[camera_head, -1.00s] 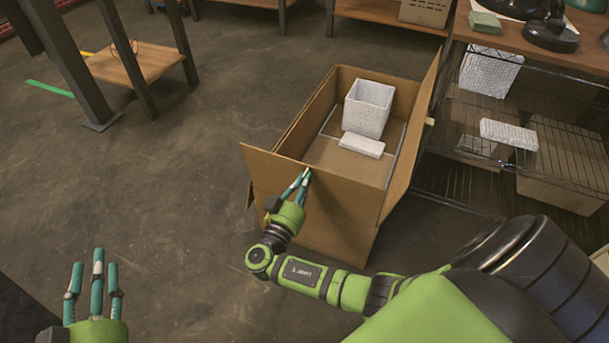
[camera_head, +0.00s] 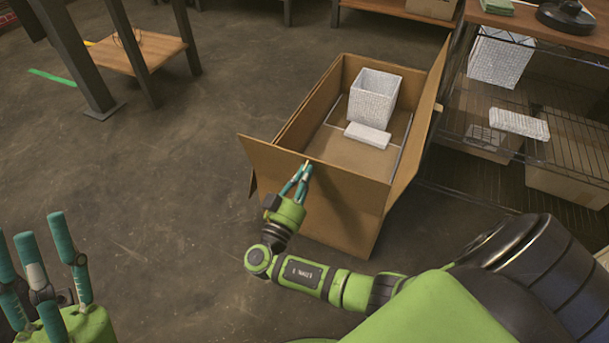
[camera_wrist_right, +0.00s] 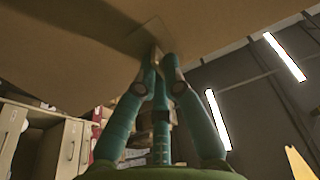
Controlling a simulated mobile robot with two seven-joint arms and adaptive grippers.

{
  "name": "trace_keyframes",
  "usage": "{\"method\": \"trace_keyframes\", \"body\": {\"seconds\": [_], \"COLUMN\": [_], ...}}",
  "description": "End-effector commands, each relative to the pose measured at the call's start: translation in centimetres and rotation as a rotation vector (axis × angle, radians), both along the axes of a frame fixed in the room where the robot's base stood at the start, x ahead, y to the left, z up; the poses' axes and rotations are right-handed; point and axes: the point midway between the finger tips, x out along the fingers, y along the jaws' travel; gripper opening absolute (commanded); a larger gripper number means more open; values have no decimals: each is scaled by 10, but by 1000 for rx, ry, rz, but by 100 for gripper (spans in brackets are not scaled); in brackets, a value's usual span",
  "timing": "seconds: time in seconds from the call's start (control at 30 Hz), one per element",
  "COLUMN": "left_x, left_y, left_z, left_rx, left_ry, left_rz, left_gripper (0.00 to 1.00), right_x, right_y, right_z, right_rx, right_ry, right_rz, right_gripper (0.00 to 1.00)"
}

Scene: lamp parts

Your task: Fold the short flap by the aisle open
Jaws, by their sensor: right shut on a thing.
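The cardboard box (camera_head: 300,110) stands open on the floor. Its near short flap (camera_head: 345,195) stands up, its left corner reaching out past the box's side. My right gripper (camera_head: 302,170) is shut on this flap's top edge, left of its middle. In the right wrist view, the fingers (camera_wrist_right: 158,62) close together on the brown cardboard (camera_wrist_right: 80,40), which fills the top of the picture. The long right flap (camera_head: 420,120) stands up, leaning outward. My left gripper (camera_head: 42,240) is open and empty at the lower left, away from the box.
A white textured bin (camera_head: 373,98) and a white packet (camera_head: 367,135) lie in the box. A wire shelf rack (camera_head: 490,185) stands close on the right. A small wooden shelf (camera_head: 142,50) is at the upper left. The floor left of the box is clear.

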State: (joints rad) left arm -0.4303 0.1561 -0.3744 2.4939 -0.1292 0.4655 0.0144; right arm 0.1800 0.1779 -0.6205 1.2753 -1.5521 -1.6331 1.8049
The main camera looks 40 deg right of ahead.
Motion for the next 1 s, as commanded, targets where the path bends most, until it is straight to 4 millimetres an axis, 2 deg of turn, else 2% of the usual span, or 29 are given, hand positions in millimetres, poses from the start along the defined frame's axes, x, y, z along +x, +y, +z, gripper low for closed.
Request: {"method": "trace_keyframes", "body": {"seconds": [0.33, 0.4, 0.77, 0.87, 1.0], "left_x": [0, 0, 0, 0, 0], "left_y": [0, 0, 1, 1, 0], "left_z": [0, 0, 1, 1, 0], "left_rx": [0, 0, -4, -4, -2], "left_ry": [-1, -1, -2, -1, -1], "left_rz": [0, 1, 1, 1, 1], "left_gripper": [40, 40, 40, 40, 40], "right_x": [-1, -1, -1, -5, -17], "right_y": [-1, -1, 1, 8, 29], "right_z": [0, 0, -1, -3, -9], "right_rx": [-1, -1, 0, 1, 3], "right_ry": [1, 1, 1, 2, 3], "right_rz": [-3, -3, 0, 0, 1], "right_gripper": [0, 34, 35, 35, 35]}}
